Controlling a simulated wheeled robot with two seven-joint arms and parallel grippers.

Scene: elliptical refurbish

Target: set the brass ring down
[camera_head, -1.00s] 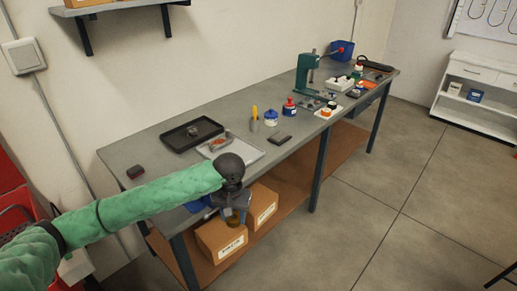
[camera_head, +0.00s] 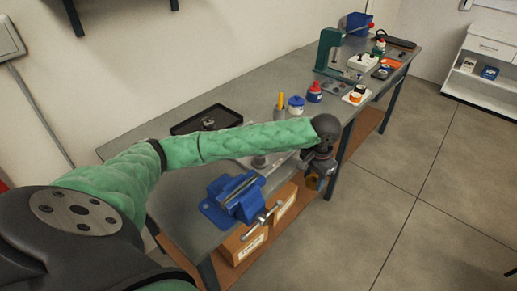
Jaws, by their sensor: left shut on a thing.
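My left arm in its green sleeve reaches across the near end of the workbench. My left gripper (camera_head: 316,176) points down just off the bench's front edge, shut on a small brass ring (camera_head: 312,184). The ring shows only in part below the fingers, held in the air with floor and lower shelf behind it. My right gripper is not in view.
A blue vise (camera_head: 238,192) stands at the bench's near front edge. A black tray (camera_head: 188,127) lies behind my arm; the arm partly hides a light tray. Bottles, a green press (camera_head: 327,52) and small parts stand farther along the grey bench (camera_head: 290,82).

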